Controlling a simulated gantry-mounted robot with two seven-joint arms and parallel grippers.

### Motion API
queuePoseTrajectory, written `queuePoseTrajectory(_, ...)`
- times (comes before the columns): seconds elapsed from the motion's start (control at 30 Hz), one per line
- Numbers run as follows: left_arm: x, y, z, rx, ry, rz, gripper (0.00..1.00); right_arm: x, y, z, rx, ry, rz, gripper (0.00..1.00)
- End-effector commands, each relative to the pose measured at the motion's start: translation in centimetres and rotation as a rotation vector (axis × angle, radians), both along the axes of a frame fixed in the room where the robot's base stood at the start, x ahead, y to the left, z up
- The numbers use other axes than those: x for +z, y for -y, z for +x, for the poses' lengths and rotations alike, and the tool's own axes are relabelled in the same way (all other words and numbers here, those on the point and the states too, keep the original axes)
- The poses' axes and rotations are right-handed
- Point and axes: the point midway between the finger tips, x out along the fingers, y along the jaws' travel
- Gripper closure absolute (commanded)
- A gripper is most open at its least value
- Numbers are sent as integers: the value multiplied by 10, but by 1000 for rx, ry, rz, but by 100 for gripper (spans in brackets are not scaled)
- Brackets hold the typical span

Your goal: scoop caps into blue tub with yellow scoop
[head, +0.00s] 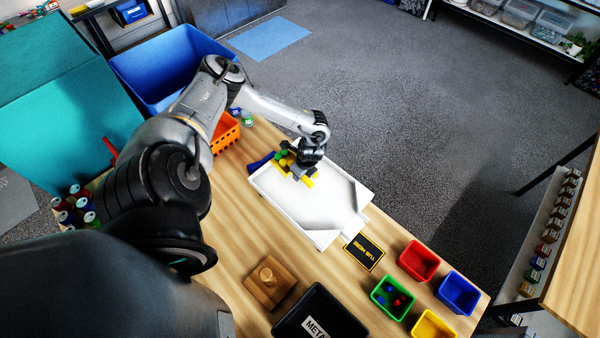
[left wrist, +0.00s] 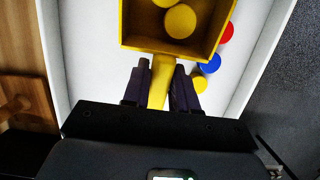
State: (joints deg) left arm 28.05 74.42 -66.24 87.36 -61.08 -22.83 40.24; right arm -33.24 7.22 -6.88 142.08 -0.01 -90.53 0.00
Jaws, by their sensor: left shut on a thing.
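My left gripper (head: 303,168) is over the far end of the white tray (head: 318,213). In the left wrist view, the gripper (left wrist: 160,82) is shut on the handle of the yellow scoop (left wrist: 157,47). Yellow caps (left wrist: 180,21) lie in the scoop's pan, whose far part is cut off by the picture's edge. A red cap (left wrist: 227,33), a blue cap (left wrist: 211,64) and a yellow cap (left wrist: 199,84) lie on the tray beside the scoop. In the head view the arm partly hides the scoop. The blue tub (head: 458,292) stands at the table's right edge and looks empty.
Red (head: 419,260), green (head: 392,297) and yellow (head: 434,325) tubs stand near the blue tub; the green one holds blue and red pieces. A black bin (head: 319,315), a wooden block with a knob (head: 269,281) and a dark sign (head: 364,252) are near the tray. An orange basket (head: 225,133) stands behind.

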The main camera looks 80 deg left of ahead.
Motion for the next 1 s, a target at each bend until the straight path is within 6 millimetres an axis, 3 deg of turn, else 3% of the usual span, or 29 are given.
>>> queuePoseTrajectory(0.57,45,11,7,0,0,-1,100,51,-2,0,-6,1,10,57)
queuePoseTrajectory(0.87,66,18,12,0,1,0,100,67,-2,0,-5,1,9,57)
queuePoseTrajectory(1.0,73,21,14,-1,1,0,100,65,-1,0,-3,2,6,57)
